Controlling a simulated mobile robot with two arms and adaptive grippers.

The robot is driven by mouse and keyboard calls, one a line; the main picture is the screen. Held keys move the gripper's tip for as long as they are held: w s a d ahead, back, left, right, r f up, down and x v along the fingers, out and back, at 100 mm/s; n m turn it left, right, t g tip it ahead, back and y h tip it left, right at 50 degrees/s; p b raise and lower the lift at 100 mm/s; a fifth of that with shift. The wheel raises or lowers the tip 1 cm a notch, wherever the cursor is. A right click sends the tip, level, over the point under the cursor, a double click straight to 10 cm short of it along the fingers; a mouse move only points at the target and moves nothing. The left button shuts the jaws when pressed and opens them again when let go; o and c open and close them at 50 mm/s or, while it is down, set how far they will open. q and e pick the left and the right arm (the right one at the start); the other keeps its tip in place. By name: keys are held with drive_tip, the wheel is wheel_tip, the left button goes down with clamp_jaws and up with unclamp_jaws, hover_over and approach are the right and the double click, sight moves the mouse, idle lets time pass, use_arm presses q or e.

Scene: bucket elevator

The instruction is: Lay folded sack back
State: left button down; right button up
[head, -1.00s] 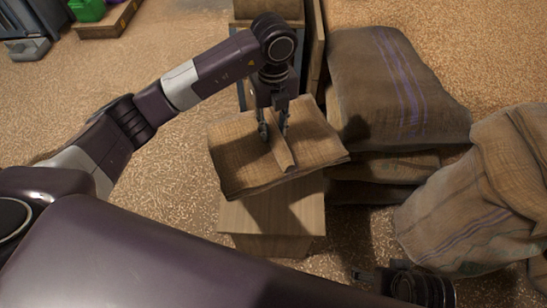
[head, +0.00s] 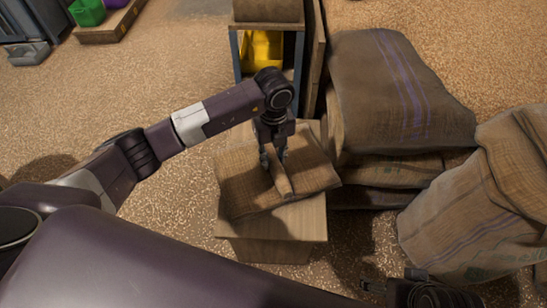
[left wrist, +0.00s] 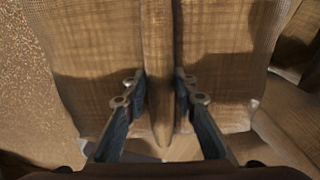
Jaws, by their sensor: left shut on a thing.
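The folded sack (head: 313,174) is a flat brown burlap piece with a raised fold along its middle. In the head view it is over a light wooden box (head: 270,246); whether it touches the box top is hard to tell. My left gripper (head: 273,163) points down and is shut on the raised fold. In the left wrist view the two fingers (left wrist: 160,92) stand either side of the fold of the sack (left wrist: 215,62), which spreads flat to both sides. My right gripper (head: 372,286) shows only in part at the bottom edge, and its fingers are unclear.
Full sacks (head: 400,95) lie stacked right of the box. Another bulging sack (head: 480,200) stands at the right edge. Behind the box is a frame with a yellow bucket (head: 262,50). Grain-strewn floor on the left is mostly clear.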

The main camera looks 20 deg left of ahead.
sight(274, 157)
use_arm(q)
drive_tip(key=c, duration=1.6)
unclamp_jaws()
wheel_tip(274, 157, up, 6)
drive_tip(key=shift+f+p, duration=0.2)
drive_tip(key=shift+p, duration=0.5)
wheel_tip(274, 157, up, 7)
drive_tip(key=shift+f+p, duration=0.2)
drive_tip(key=shift+p, duration=0.35)
use_arm(e)
drive_tip(key=x, duration=0.4)
drive_tip(key=shift+w+a+f, duration=0.1)
drive_tip(key=shift+f, duration=0.3)
use_arm(q)
drive_tip(key=shift+s, duration=0.1)
